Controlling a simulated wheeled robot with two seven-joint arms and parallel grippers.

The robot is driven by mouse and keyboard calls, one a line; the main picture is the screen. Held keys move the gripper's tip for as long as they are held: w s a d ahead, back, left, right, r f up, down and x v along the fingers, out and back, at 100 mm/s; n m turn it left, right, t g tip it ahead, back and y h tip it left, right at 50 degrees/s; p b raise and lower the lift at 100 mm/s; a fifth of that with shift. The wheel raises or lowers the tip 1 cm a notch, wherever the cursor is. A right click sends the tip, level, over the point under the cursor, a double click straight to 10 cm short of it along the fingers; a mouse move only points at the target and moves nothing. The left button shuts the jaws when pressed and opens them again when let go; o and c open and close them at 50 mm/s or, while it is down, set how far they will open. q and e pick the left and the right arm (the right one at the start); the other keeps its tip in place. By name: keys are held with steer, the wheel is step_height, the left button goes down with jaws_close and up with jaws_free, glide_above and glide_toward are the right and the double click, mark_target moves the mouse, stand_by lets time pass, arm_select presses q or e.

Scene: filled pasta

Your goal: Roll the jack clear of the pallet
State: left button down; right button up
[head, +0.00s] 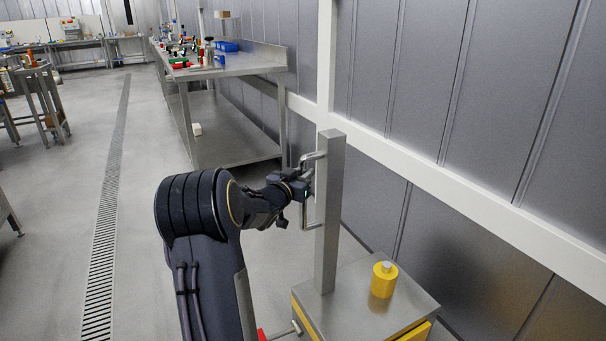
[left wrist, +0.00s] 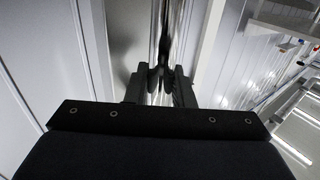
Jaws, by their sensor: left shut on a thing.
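The jack (head: 329,215) stands at the lower right of the head view. It has a tall grey upright post, a flat steel top with yellow sides, and a yellow cylinder (head: 384,280) on top. A bent metal handle (head: 313,156) is fixed to the left side of the post. My left gripper (head: 305,184) is shut on this handle. In the left wrist view the gripper's fingers (left wrist: 160,84) close around a dark, narrow bar. I cannot make out a pallet. My right gripper is not in view.
A grey panelled wall (head: 450,90) with a white rail (head: 470,205) runs close along the right. A long steel workbench (head: 245,62) stands ahead against it. Open grey floor with a drain grate (head: 104,230) lies to the left. A stool-like stand (head: 45,105) is farther left.

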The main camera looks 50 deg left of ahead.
arm_select(q)
steer(key=shift+a, duration=0.3)
steer(key=c, duration=1.3)
jaws_free()
steer(key=v, duration=0.7)
steer(key=shift+s+d+p, duration=0.15)
steer(key=shift+s+p, duration=0.2)
steer(key=shift+p, duration=0.05)
